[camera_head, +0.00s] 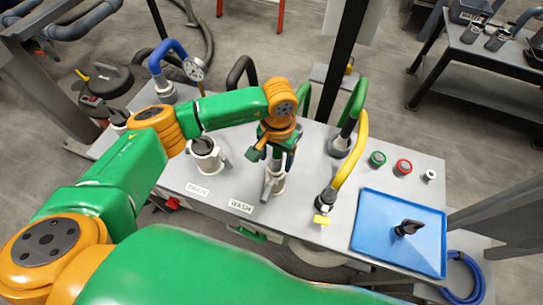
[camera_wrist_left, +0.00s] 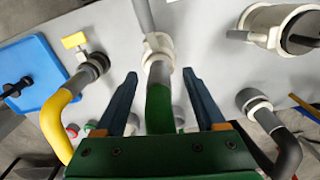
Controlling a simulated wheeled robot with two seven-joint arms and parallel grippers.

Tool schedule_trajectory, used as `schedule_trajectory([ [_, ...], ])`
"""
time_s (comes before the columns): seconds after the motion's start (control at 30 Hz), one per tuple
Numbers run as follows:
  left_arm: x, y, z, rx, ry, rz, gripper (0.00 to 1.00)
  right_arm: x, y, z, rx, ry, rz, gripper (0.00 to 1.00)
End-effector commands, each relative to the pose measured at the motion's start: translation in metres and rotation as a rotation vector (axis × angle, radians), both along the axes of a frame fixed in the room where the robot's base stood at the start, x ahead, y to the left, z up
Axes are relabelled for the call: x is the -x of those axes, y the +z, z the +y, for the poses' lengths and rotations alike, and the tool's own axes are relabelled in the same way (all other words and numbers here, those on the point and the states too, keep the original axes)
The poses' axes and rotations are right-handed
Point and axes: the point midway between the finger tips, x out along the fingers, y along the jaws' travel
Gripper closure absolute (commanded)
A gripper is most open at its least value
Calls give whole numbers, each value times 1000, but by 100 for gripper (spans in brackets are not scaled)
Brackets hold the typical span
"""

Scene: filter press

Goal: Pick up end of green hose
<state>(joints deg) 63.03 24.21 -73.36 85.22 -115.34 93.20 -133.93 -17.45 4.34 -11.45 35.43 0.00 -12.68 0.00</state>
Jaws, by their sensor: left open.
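The green hose (camera_wrist_left: 160,108) runs between the two blue fingers of my left gripper (camera_wrist_left: 160,78) in the left wrist view. Its end has a pale coupling (camera_wrist_left: 157,55) just beyond the fingertips. The fingers are open with a gap on each side of the hose. In the head view my left gripper (camera_head: 277,155) is over the white fitting (camera_head: 275,182) behind the WASH label, and it hides most of the hose end. A green hose bend (camera_head: 355,100) rises to the right of the gripper. My right gripper is not in view.
A yellow hose (camera_head: 350,155) stands to the right, near a blue tray (camera_head: 395,270) holding a black-handled object. A white DRAIN fitting (camera_head: 207,155) and a blue hose (camera_head: 160,60) with a gauge are to the left. Round buttons (camera_head: 403,166) sit at the right.

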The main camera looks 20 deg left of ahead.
Motion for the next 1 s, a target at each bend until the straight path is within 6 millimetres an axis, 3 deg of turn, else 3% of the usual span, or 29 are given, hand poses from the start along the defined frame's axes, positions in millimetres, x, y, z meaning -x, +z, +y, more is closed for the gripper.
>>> schedule_trajectory([
  [0.13,0,0,0,0,0,0,31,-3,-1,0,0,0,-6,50],
  [0.4,0,0,0,0,0,0,100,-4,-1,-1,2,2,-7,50],
  [0.73,-1,7,0,0,0,-2,100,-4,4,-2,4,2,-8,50],
  [1.0,-1,79,0,1,0,-3,100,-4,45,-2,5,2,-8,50],
])
